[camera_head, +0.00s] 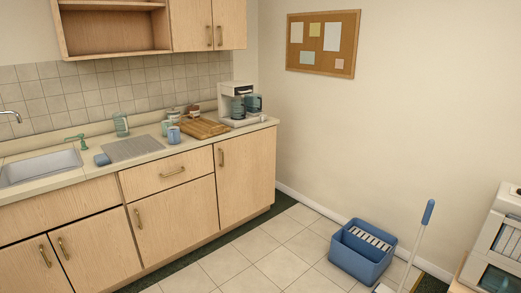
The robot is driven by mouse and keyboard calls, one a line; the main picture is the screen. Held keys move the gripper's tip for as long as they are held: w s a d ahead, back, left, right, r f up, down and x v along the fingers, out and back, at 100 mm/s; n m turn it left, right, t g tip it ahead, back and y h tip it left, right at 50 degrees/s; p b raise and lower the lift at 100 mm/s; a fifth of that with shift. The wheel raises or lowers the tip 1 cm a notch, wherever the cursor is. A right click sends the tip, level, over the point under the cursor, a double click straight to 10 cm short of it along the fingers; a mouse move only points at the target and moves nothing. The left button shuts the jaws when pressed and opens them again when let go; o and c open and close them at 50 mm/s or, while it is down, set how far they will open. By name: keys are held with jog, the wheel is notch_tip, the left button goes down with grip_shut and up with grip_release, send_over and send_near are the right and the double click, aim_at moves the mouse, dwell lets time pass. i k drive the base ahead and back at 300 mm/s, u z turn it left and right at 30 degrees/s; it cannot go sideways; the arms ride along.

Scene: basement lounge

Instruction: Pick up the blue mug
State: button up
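A blue mug (174,135) stands upright on the kitchen counter (76,178), near its front edge, just left of a wooden cutting board (205,128). A paler greenish cup (166,127) stands right behind it, and the two overlap in the picture. My gripper is not in view.
A coffee maker (237,103), a ribbed drain mat (133,148), a blue sponge (102,159) and a sink (40,167) share the counter. A blue bucket (361,252) and a mop handle (417,245) stand on the floor. The tiles before the cabinets are clear.

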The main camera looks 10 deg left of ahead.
aim_at(174, 132)
jog(key=u, duration=0.35)
jog(key=i, duration=1)
jog(key=u, duration=0.65)
jog(key=i, duration=0.7)
jog(key=u, duration=1.1)
jog(key=i, duration=1)
jog(key=u, duration=0.55)
